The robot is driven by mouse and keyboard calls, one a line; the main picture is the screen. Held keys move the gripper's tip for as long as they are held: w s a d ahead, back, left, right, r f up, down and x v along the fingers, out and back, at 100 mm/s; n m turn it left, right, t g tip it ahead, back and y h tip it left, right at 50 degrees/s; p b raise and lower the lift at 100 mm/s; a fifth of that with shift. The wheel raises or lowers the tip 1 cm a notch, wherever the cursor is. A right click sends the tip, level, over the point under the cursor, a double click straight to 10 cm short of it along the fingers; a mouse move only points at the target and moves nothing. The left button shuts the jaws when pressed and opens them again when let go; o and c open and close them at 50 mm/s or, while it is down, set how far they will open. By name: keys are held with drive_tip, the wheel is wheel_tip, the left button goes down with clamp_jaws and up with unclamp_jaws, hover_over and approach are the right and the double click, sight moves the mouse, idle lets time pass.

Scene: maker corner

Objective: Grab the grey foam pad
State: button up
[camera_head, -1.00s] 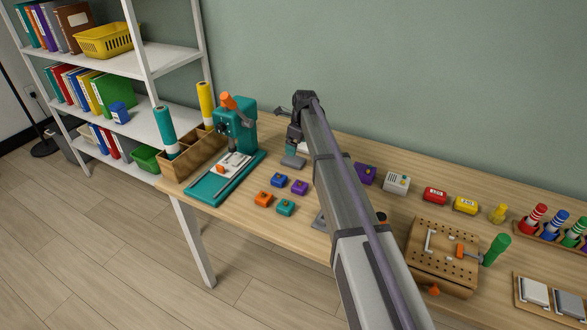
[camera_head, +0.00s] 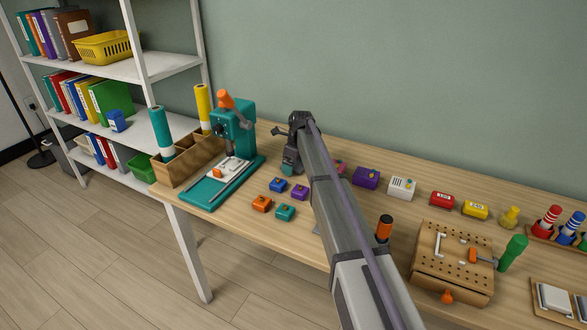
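My gripper (camera_head: 289,167) is at the far end of my arm, pointing down over the back of the wooden table, right of the teal press. It is small and seen from behind, so I cannot tell whether its fingers are apart or closed on anything. No grey foam pad can be made out for certain. A light grey flat piece (camera_head: 556,298) lies in a wooden tray (camera_head: 537,303) at the lower right, cut by the picture's edge; I cannot tell whether it is foam. My arm hides part of the table's middle.
The teal press (camera_head: 233,130) stands left of my gripper, close by. Several small coloured blocks, one of them orange (camera_head: 262,204), lie in front. A purple box (camera_head: 366,178) and a white box (camera_head: 401,188) stand right of my arm. A pegboard box (camera_head: 452,262) is at the front right.

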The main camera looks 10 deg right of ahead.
drive_tip(key=shift+f, duration=0.15)
drive_tip(key=c, duration=1)
wheel_tip(320, 180, up, 11)
drive_tip(key=p, duration=1)
drive_tip(key=shift+p, duration=0.35)
